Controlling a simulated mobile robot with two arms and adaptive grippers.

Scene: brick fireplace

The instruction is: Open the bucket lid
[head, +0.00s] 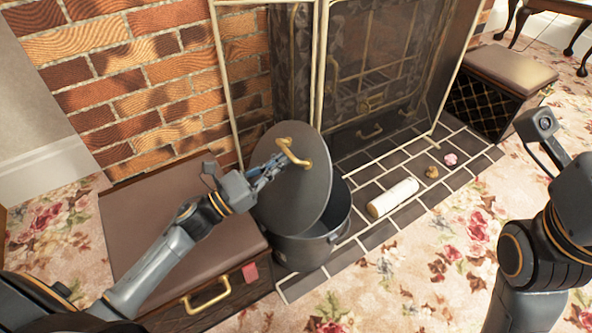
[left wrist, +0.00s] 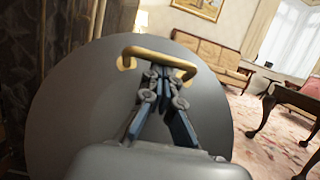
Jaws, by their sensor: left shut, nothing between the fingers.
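The lid's brass handle (head: 292,153) faces my left gripper (head: 268,170). In the left wrist view, the lid (left wrist: 75,110) fills much of the picture and the handle (left wrist: 160,56) crosses at the fingertips. My left gripper (left wrist: 162,88) is shut with nothing pinched; its tips are at the handle, between its legs. I cannot tell if they touch it. My right gripper is out of view.
A brown-topped box (head: 165,230) with a brass handle stands left of the bucket. A white roll (head: 393,198) and two small objects lie on the tiled hearth (head: 375,235). A fireplace screen (head: 318,75) stands behind. Another box (head: 500,90) is at the back right.

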